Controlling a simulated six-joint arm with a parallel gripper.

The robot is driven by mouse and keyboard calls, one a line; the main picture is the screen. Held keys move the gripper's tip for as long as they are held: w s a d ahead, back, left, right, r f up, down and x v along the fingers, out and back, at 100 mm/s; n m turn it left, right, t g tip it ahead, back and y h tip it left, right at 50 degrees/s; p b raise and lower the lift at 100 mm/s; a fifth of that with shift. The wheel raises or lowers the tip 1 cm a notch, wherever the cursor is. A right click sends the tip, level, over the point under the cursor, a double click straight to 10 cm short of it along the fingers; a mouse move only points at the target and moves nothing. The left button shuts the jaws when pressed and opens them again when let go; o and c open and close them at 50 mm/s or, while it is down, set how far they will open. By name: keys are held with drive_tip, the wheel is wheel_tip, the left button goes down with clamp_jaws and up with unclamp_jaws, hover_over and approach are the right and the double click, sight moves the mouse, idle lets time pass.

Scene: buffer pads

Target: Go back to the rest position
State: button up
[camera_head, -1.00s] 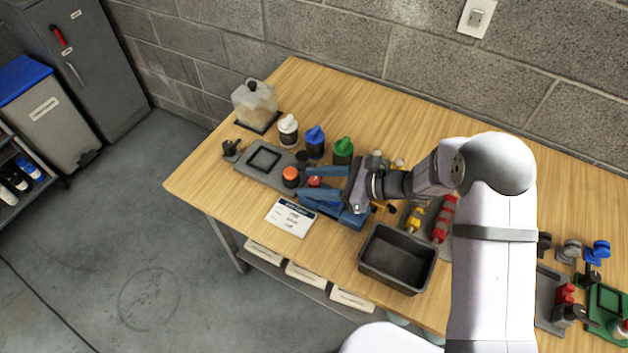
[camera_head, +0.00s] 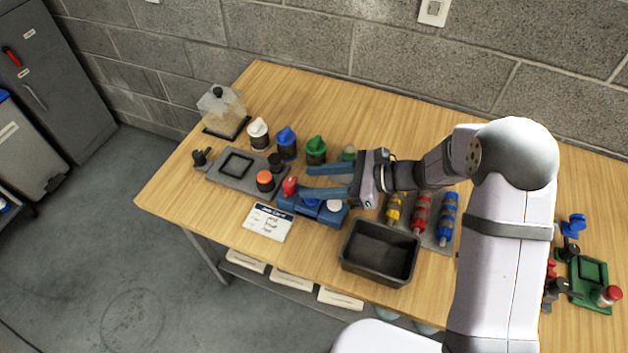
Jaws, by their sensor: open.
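My gripper (camera_head: 306,181) has two blue fingers spread apart, pointing left. It is open, and I see nothing between the fingers. It hovers over the middle of the wooden table (camera_head: 370,105), above or just behind a blue block-shaped holder (camera_head: 328,214). A red-topped piece (camera_head: 289,187) and a white round piece (camera_head: 334,205) show on that holder. The height of the fingers above the holder is hard to tell. My arm hides part of the table to the right.
A black bin (camera_head: 380,252) stands at the front edge. White, blue and green (camera_head: 316,150) capped bottles stand behind. A grey plate (camera_head: 222,179), a label card (camera_head: 267,222) and a clear box (camera_head: 222,106) are left.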

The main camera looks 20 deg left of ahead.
drive_tip(key=shift+s+d+r+n, duration=0.2)
drive_tip(key=shift+s+d+n, duration=0.05)
drive_tip(key=shift+d+n, duration=0.1)
drive_tip(key=s+d+r+n+h+p, duration=0.1)
drive_tip(key=s+d+n+h, duration=0.3)
drive_tip(key=d, duration=0.7)
drive_tip(key=s+d+r+n+t+h+p, duration=0.1)
drive_tip(key=s+d+n+h, duration=0.3)
drive_tip(key=d, duration=0.6)
drive_tip(key=s+d+r+n+t+h+p, duration=0.1)
drive_tip(key=s+d+r+n+h+p, duration=0.1)
drive_tip(key=s+d+n+h, duration=0.2)
drive_tip(key=d+n+h, duration=0.1)
drive_tip(key=d+n, duration=0.2)
drive_tip(key=d, duration=0.4)
drive_tip(key=shift+d+p, duration=0.3)
drive_tip(key=shift+d, duration=0.05)
